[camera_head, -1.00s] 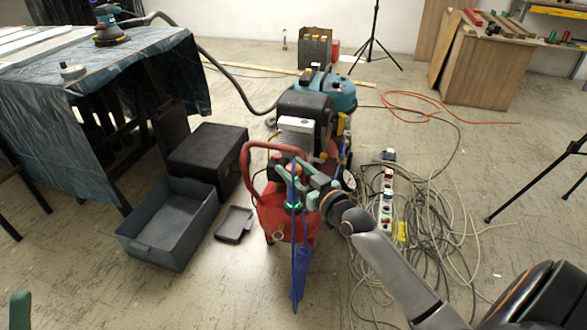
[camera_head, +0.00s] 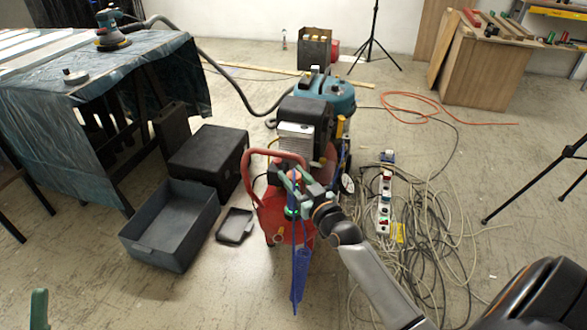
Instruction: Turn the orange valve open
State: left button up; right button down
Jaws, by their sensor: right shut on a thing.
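The red compressor (camera_head: 272,214) stands on the floor in the middle, with a curved red handle. My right gripper (camera_head: 288,187), with green fingers, is at the compressor's front top, shut on a small part there. That part is mostly hidden by the fingers; a small orange-red bit (camera_head: 295,174) shows beside them, which I take for the orange valve. A blue coiled hose (camera_head: 299,270) hangs just below the gripper. Only a green tip of my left gripper (camera_head: 39,308) shows at the bottom left edge, away from the compressor; its opening cannot be seen.
An open grey crate (camera_head: 150,252), a black case (camera_head: 208,160) and a small black tray (camera_head: 235,225) lie left of the compressor. Tangled cables (camera_head: 425,240) and a power strip (camera_head: 385,205) cover the floor to its right. A covered table (camera_head: 105,65) stands at left.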

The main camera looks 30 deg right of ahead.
aim_at(296, 181)
pick_arm(q)
jog(key=shift+w, duration=0.2)
pick_arm(e)
jog(key=shift+a+h, duration=0.1)
jog(key=shift+h, duration=0.2)
pick_arm(q)
jog(key=shift+r, duration=0.1)
pick_arm(e)
jog(key=shift+c, duration=1.8)
grip_release()
jog(key=shift+s, duration=0.1)
